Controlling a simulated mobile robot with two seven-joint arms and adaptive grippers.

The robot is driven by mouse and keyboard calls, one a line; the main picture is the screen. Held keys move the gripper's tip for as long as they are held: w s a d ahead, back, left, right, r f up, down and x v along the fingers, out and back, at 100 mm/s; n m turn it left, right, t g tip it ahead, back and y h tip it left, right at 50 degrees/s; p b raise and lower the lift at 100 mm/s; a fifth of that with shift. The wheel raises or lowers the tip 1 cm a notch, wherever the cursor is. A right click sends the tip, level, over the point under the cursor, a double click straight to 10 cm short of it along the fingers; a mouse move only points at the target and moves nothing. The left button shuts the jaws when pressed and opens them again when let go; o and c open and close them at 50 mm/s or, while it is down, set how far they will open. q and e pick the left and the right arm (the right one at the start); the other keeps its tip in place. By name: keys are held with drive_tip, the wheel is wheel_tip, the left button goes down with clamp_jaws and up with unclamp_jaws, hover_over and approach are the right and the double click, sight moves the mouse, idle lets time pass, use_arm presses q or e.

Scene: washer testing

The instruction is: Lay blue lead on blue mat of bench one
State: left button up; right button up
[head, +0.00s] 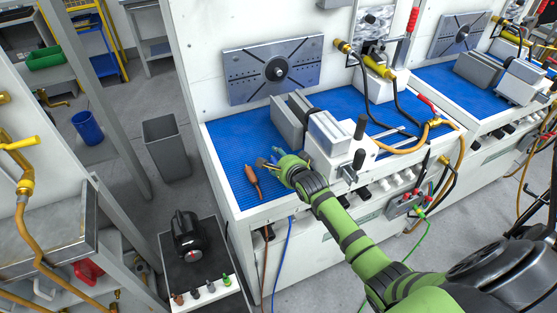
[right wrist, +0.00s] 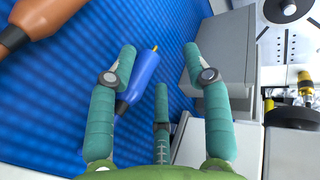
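The blue mat (head: 231,141) covers the top of the nearest bench. The blue lead's plug (right wrist: 139,78), with a yellow tip, shows in the right wrist view over the mat, partly behind the left-hand finger. I cannot tell whether it touches that finger. My right gripper (head: 273,161) is low over the mat's front part, beside the grey vise. Its fingers (right wrist: 160,62) are spread around the plug, with a gap between plug and right-hand finger. In the head view the plug is mostly hidden by the gripper. A blue cable (head: 289,262) hangs down the bench front. My left gripper is out of view.
A brown plug (head: 252,178) lies on the mat left of the gripper; it also shows in the wrist view (right wrist: 45,22). A grey vise (head: 328,134) stands close right. A black trolley (head: 205,262) with small plugs stands left of the bench. The mat's back left is clear.

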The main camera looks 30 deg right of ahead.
drive_tip(key=v, duration=1.2)
idle(0.6)
